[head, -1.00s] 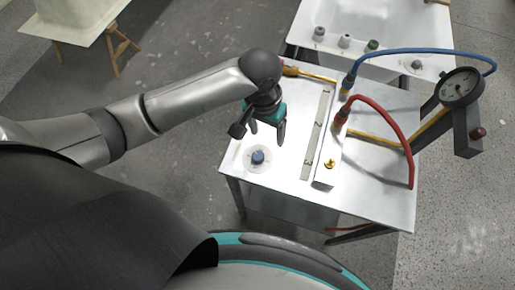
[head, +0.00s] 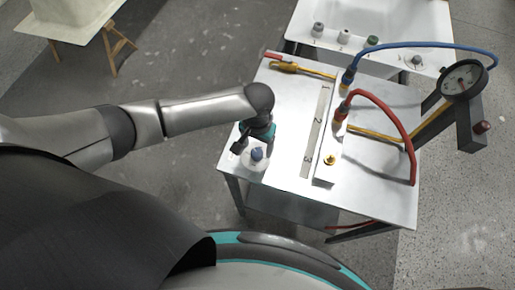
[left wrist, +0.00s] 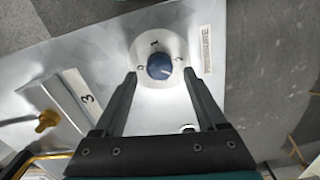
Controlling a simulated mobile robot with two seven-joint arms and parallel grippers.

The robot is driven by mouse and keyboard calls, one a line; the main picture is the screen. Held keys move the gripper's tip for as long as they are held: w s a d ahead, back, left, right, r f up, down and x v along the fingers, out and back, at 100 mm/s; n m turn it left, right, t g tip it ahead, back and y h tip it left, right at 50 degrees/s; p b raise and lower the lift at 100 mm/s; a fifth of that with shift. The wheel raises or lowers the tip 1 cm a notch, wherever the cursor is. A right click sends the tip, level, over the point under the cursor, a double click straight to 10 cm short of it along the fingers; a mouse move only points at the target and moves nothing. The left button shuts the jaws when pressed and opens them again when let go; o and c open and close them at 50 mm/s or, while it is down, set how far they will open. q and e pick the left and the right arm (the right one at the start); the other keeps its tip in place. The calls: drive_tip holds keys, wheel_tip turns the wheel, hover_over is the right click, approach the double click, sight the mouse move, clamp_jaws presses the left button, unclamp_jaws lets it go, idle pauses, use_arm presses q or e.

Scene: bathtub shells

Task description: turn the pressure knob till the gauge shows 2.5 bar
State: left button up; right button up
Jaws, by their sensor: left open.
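The blue pressure knob (head: 257,153) sits on a round pale dial plate on the metal bench top. In the left wrist view the knob (left wrist: 159,66) shows a light mark, with numbers around it on the plate. My left gripper (head: 255,146) is open at the knob. In the wrist view its two fingertips (left wrist: 160,73) stand on either side of the knob's near edge, with gaps visible. The round gauge (head: 463,79) is on a dark stand at the bench's right; its needle is too small to read exactly. My right gripper is not in view.
A strip numbered 1 to 3 (head: 317,130) runs along the bench (head: 290,190). A red hose (head: 385,105), a blue hose (head: 420,45) and a brass fitting (head: 329,160) lie to the right. A white tub (head: 390,20) stands behind.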

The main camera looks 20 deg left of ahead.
sight(257, 153)
use_arm(q)
drive_tip(key=shift+f, duration=1.1)
drive_tip(key=shift+c, duration=0.4)
clamp_jaws()
